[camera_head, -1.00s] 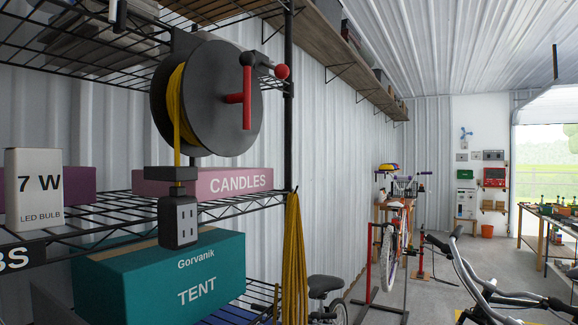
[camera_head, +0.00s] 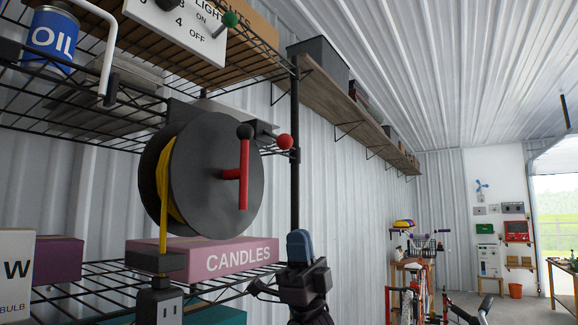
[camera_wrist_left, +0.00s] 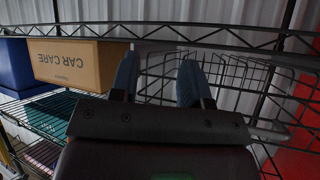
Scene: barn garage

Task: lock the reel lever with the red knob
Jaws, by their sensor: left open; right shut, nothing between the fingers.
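The cord reel (camera_head: 205,185) is a dark disc with yellow cord, mounted on the wire shelf at the left of the head view. Its red crank (camera_head: 244,178) has a black knob at the top. The red knob (camera_head: 285,142) of the reel lever sits just right of the disc, by the black shelf post; most of the lever is hidden behind the disc. My right gripper (camera_head: 299,243) is shut and empty, pointing up below the red knob and apart from it. My left gripper (camera_wrist_left: 158,78) is open and empty in the left wrist view, facing a wire basket (camera_wrist_left: 225,75).
A pink CANDLES box (camera_head: 205,258) lies under the reel. Above are a blue OIL can (camera_head: 50,40) and a white lever panel (camera_head: 185,28) with a green knob. A CAR CARE box (camera_wrist_left: 75,62) shows in the left wrist view. The space right of the post is open.

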